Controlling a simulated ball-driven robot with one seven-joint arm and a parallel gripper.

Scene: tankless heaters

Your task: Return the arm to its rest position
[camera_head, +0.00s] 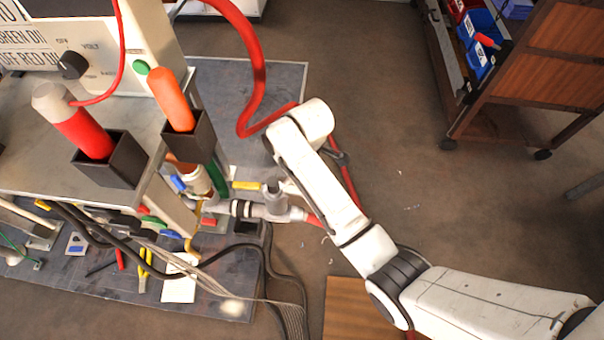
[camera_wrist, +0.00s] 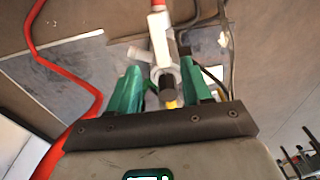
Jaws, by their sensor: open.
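My arm (camera_head: 330,185) reaches in from the lower right of the head view, bends at a raised joint and stands over the floor beside the bench. My gripper (camera_wrist: 161,85) shows in the wrist view with its two green fingers apart. A grey-white pipe fitting (camera_wrist: 163,55) with a dark end is seen between and beyond the fingers. I see no contact with it, and the distance is hard to judge. In the head view a similar grey fitting (camera_head: 272,207) lies left of my arm. I cannot make out my gripper clearly there.
A metal bench (camera_head: 110,192) at left carries a red-handled tool (camera_head: 85,135) and an orange-handled tool (camera_head: 172,100) in dark holders. A thick red hose (camera_head: 257,70) loops close to my arm. Black cables (camera_head: 268,265) trail below. A wooden cart (camera_head: 560,50) stands upper right; floor between is mostly clear.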

